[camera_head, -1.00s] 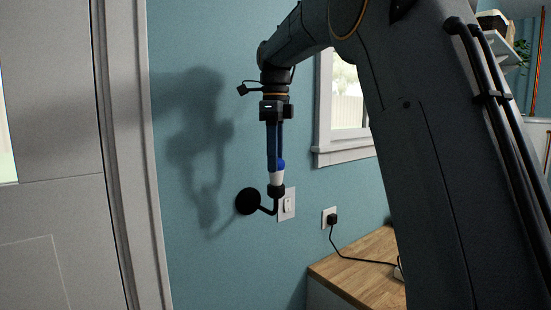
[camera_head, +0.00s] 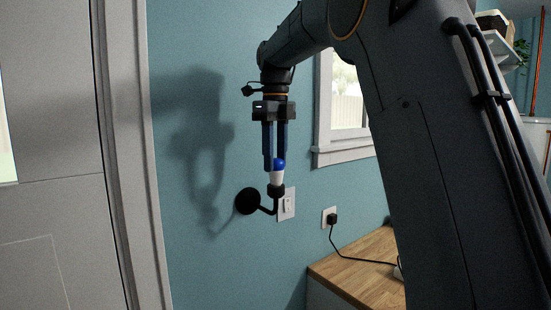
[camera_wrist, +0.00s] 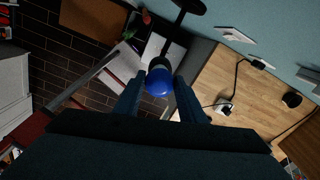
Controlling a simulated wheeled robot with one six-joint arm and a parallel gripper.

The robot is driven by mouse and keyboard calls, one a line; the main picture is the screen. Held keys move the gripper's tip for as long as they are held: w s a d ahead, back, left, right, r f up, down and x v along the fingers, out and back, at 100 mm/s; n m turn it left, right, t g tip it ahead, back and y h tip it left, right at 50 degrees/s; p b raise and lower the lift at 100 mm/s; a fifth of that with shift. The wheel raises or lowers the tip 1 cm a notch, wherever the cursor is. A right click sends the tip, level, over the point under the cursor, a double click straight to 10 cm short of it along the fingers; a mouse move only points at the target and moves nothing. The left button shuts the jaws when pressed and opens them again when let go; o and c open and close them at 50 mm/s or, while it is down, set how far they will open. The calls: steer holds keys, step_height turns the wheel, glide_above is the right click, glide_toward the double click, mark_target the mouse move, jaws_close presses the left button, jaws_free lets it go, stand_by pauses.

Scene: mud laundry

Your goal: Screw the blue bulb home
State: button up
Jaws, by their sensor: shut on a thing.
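The blue bulb (camera_head: 279,164) has a blue globe and a white lower part. It stands upright in the black socket (camera_head: 276,191) of a wall lamp, whose bent arm comes from a round black wall plate (camera_head: 247,201). My gripper (camera_head: 275,168) points straight down from above and is shut on the bulb's globe, one finger on each side. In the wrist view the blue globe (camera_wrist: 158,82) sits between the fingertips, with the lamp arm (camera_wrist: 174,45) beyond it. The bulb's threads are hidden.
A light switch (camera_head: 288,203) is on the wall just right of the lamp. A plugged outlet (camera_head: 330,218) and a wooden counter (camera_head: 355,262) are farther right. A window (camera_head: 345,105) is behind my arm. A pale door (camera_head: 60,150) stands at left.

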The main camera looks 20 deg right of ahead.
steer(key=shift+r, duration=0.2)
steer(key=shift+m, duration=1.5)
steer(key=shift+w+d+f+m, duration=0.1)
steer(key=shift+m, duration=1.3)
steer(key=o, duration=1.2)
steer(key=shift+f, duration=0.1)
steer(key=c, duration=0.4)
steer(key=shift+o, duration=0.2)
